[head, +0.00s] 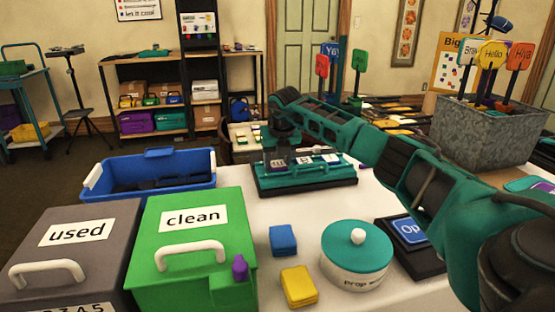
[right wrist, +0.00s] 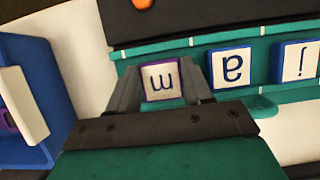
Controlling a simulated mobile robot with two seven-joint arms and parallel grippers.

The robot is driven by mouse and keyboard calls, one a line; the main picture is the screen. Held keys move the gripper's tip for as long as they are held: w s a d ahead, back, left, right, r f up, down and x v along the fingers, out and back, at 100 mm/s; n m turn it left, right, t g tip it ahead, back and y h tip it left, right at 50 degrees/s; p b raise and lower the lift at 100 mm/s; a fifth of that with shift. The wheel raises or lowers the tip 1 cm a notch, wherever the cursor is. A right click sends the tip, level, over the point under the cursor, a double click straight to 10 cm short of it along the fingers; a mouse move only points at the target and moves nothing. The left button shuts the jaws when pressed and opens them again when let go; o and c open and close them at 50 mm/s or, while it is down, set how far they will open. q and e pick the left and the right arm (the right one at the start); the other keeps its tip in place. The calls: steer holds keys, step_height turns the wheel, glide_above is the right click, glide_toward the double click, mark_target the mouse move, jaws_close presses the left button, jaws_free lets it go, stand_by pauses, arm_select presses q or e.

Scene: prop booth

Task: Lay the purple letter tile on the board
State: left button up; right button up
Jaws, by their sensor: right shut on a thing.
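The purple letter tile (right wrist: 161,81) has a white face with a letter that looks like an upside-down "m" in the right wrist view. My right gripper (right wrist: 163,88) is shut on it, one finger on each side. The green board (head: 318,186) stands on the white table in the head view, and my right gripper (head: 280,158) is at its left part. Two blue-edged tiles, one with an "a" (right wrist: 230,66) and one partly cut off (right wrist: 296,62), sit on the board to the right of the held tile. I cannot tell whether the held tile touches the board. My left gripper is out of view.
A blue bin (head: 150,175) stands left of the board. Nearer are a grey "used" box (head: 85,260), a green "clean" box (head: 190,245), blue (head: 283,240) and yellow blocks (head: 299,287), and a round lidded pot (head: 357,258). A stone-like planter (head: 490,130) stands at right.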

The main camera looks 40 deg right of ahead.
steer(key=o, duration=0.7)
steer(key=shift+f, duration=0.15)
steer(key=shift+c, duration=0.2)
steer(key=o, duration=0.4)
steer(key=shift+o, duration=0.2)
steer(key=p+v, duration=0.2)
steer(key=v, duration=1)
steer(key=shift+p, duration=0.35)
